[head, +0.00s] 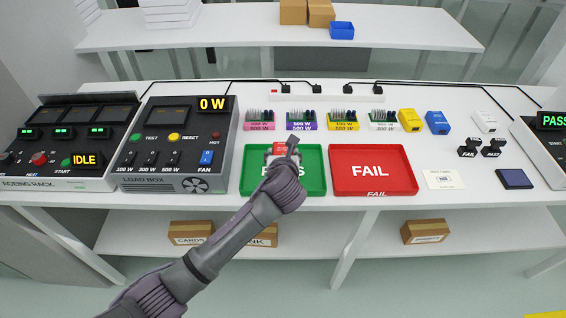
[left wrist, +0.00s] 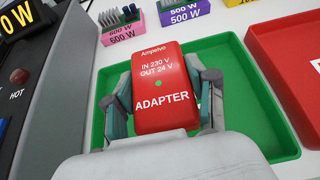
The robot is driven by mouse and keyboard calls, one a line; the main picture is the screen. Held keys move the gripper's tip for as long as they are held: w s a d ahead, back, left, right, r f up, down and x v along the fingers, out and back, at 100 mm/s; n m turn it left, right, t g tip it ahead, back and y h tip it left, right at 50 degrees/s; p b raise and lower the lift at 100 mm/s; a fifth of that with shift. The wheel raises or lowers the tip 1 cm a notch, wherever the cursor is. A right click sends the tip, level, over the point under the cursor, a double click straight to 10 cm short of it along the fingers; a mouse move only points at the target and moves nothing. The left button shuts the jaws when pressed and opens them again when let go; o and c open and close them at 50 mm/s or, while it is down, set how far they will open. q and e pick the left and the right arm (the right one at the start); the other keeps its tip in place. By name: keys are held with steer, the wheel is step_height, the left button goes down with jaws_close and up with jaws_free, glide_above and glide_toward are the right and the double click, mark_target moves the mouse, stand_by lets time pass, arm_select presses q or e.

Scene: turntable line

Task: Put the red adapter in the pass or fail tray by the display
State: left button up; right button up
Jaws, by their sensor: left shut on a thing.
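The red adapter (head: 280,148) is in my left gripper (head: 283,153), over the back part of the green PASS tray (head: 313,184). In the left wrist view the adapter (left wrist: 162,70) has its labelled face up, with a small green dot, and sits between the two fingers of the left gripper (left wrist: 160,92). The green tray (left wrist: 262,125) shows below and around it; I cannot tell whether the adapter touches its floor. The red FAIL tray (head: 373,152) is empty, just right of the green one. The display (head: 552,120) at the right edge reads PASS. My right gripper is not in view.
The load box (head: 172,150) stands left of the green tray, reading 0 W. Behind the trays are coloured card holders (head: 302,122), a yellow adapter (head: 410,120) and a blue one (head: 437,122). A white card (head: 443,180) lies right of the red tray.

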arm_select(q)
step_height(320, 180, down, 4)
steer(key=shift+r, duration=0.1)
steer(key=o, duration=1.3)
steer(key=shift+o, duration=0.2)
steer(key=v, duration=1.2)
steer(key=shift+p, duration=0.4)
